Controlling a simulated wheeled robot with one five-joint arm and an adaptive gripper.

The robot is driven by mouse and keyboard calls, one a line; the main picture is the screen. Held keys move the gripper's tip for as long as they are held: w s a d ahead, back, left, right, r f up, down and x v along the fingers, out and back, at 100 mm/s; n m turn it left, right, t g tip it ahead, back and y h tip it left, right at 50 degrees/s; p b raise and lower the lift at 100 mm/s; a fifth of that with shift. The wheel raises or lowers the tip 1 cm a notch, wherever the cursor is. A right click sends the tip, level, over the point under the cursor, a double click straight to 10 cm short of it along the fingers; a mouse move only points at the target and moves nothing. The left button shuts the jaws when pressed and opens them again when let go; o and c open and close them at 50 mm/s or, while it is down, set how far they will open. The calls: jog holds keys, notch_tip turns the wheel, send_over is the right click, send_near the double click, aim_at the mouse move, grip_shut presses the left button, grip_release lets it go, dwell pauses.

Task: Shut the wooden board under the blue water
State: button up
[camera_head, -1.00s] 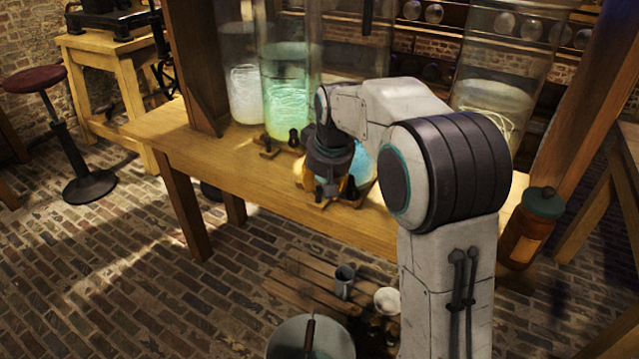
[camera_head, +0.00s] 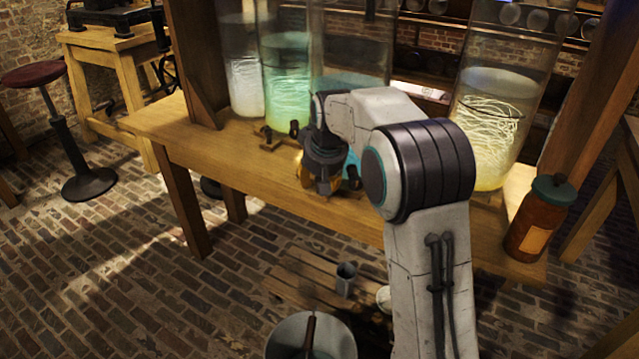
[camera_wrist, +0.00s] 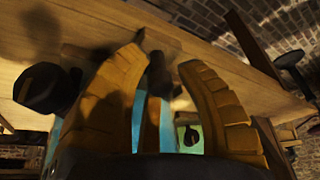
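The jar with blue water (camera_head: 345,80) stands on the bench in the middle of the head view, its lower part hidden by my arm. My gripper (camera_head: 325,178) is low over the bench front, before this jar, and hides most of the wooden board there. In the wrist view my gripper's two yellow fingers (camera_wrist: 164,64) stand apart. A dark knob-ended part (camera_wrist: 158,75) shows between them; contact cannot be told. A black knob (camera_wrist: 45,90) is left of the fingers. Whether the board's switch is open or closed cannot be told.
A green jar (camera_head: 288,90) and a pale jar (camera_head: 243,75) stand left, with a small terminal board (camera_head: 270,140) before the green one. A yellowish jar (camera_head: 490,130) and a brown bottle (camera_head: 538,220) stand right. The bench's left end (camera_head: 165,122) is clear.

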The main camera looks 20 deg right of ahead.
jog(key=shift+c, duration=0.3)
grip_shut()
